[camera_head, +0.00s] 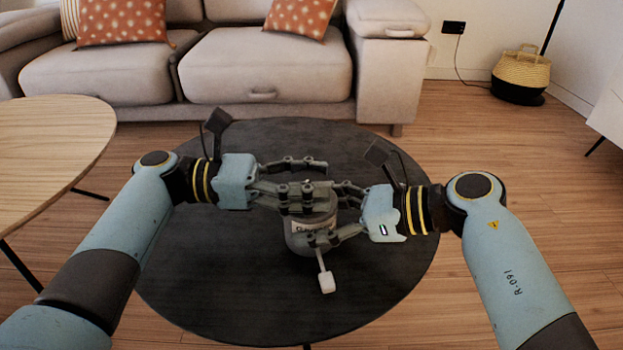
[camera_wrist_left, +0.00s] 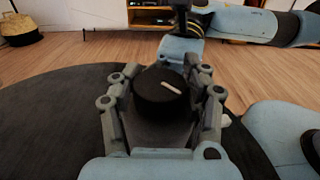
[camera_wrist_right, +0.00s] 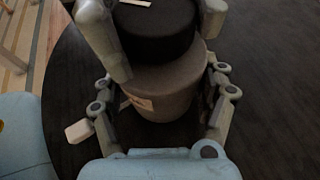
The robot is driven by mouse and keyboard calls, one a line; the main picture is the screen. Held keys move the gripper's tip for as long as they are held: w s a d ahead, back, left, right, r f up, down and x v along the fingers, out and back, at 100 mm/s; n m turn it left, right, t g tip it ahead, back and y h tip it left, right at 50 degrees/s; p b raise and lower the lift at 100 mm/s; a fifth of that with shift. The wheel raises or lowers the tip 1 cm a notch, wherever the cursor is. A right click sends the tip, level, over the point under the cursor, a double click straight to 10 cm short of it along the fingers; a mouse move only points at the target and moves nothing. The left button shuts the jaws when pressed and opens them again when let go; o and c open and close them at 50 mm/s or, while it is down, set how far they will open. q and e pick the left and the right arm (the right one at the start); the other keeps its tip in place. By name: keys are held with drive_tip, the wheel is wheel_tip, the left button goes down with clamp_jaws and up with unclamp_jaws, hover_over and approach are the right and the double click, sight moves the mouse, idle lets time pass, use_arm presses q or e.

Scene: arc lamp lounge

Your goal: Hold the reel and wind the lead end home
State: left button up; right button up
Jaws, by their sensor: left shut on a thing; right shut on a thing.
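The reel (camera_head: 297,243) stands upright on the dark round table (camera_head: 200,290). It has a wide grey drum with a pale label and a narrower black top part. The black top with a pale stripe shows in the left wrist view (camera_wrist_left: 160,100). My left gripper (camera_head: 325,179) is shut around the black top. My right gripper (camera_head: 318,213) is shut around the grey drum below; the drum also shows in the right wrist view (camera_wrist_right: 165,95). A pale block, seemingly the lead end (camera_head: 326,282), sticks out at the drum's near side. Fingers hide much of the reel.
The dark tabletop is otherwise clear. A wooden table (camera_head: 50,150) stands at the left. A grey sofa (camera_head: 265,70) with orange cushions is behind. A basket (camera_head: 520,75) stands at the far right, with open wooden floor before it.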

sight(310, 180)
use_arm(q)
drive_tip(key=m+g+y, duration=0.1)
drive_tip(key=m+g, duration=0.1)
drive_tip(key=g, duration=0.1)
drive_tip(key=m+g, duration=0.2)
drive_tip(key=g, duration=0.2)
drive_tip(key=shift+a+f+m+y, duration=0.1)
drive_tip(key=shift+a+m+y, duration=0.05)
drive_tip(key=shift+m+y, duration=0.25)
drive_tip(key=shift+g, duration=0.3)
drive_tip(key=o, duration=1.2)
wheel_tip(310, 180, up, 10)
drive_tip(key=shift+r, duration=0.1)
